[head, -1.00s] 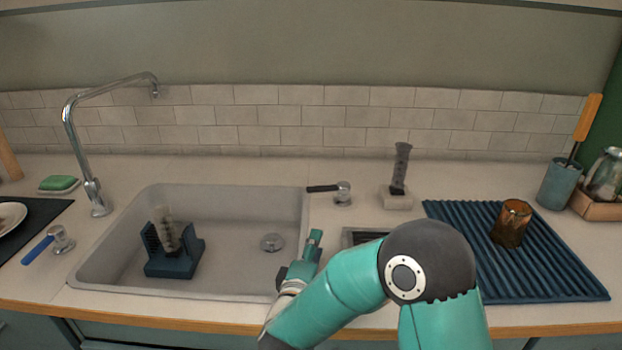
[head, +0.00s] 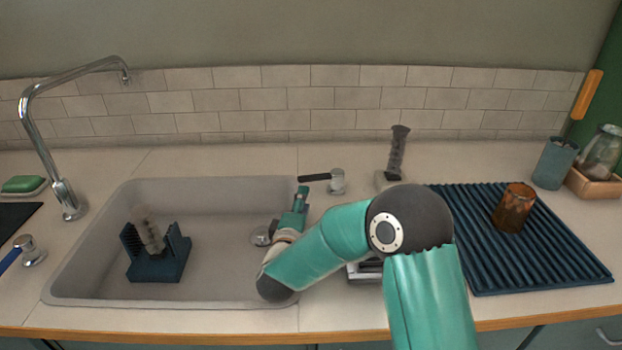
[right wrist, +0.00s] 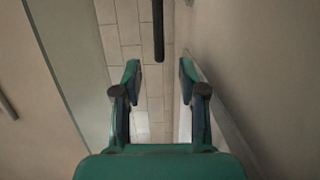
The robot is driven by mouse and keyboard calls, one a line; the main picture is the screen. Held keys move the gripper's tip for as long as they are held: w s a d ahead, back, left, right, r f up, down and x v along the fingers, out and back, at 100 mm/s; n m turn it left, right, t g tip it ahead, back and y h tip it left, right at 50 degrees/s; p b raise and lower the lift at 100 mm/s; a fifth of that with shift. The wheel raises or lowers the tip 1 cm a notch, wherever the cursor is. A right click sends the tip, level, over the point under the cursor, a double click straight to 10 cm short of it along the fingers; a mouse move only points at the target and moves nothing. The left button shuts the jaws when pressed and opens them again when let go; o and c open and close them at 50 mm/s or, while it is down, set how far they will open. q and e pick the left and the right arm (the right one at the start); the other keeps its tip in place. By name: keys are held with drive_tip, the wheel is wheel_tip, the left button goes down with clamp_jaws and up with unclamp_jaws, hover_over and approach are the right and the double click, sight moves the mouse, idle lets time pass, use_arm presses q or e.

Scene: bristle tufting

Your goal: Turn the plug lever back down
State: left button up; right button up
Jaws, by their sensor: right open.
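The plug lever (head: 315,177) is a black handle on a chrome base (head: 337,181), on the counter behind the right end of the sink. Its handle points left, roughly level, over the sink's back right corner. In the right wrist view a dark bar (right wrist: 158,30), apparently this handle, shows beyond the fingertips, in line with the gap between them. My right gripper (head: 302,192) is just in front of and below the handle in the head view. It is open and empty, its two fingers (right wrist: 160,78) apart in the right wrist view. My left gripper is not in view.
The sink (head: 90,240) holds a dark blue rack (head: 158,262) with a pale brush. A blue-handled lever (head: 30,252) and the tap (head: 65,195) stand left. A grey stand with a dark upright handle (head: 397,150) and a ribbed mat (head: 480,270) with a brown cup (head: 513,208) lie right.

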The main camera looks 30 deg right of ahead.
sight(310, 181)
drive_tip(key=x, duration=1)
drive_tip(key=shift+s, duration=0.1)
drive_tip(key=shift+a, duration=0.1)
clamp_jaws()
drive_tip(key=shift+f, duration=0.1)
